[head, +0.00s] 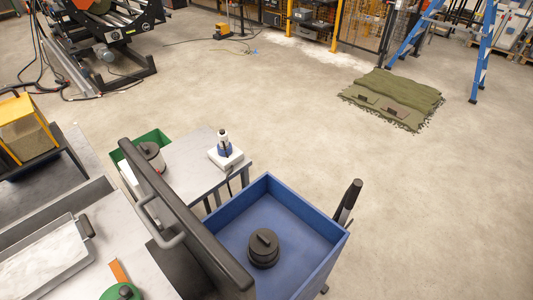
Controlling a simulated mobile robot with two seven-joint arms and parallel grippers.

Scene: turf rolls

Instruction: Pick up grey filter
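A dark grey, round, stepped object with a ridged top (263,248) sits on the floor of the blue open-topped bin (318,262); it looks like the grey filter, but I cannot be certain. A second canister with a dark grey lid (151,156) stands at the left end of the grey table, partly behind a thick dark bar. Neither of my grippers shows in the head view.
The thick dark bar (185,215) runs diagonally along the bin's left side. The grey table (190,165) holds a blue-and-white bottle on a white block (225,152). A green bin (150,138) adjoins it. A metal tray (45,258) lies lower left. Open floor surrounds the green mat (395,95).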

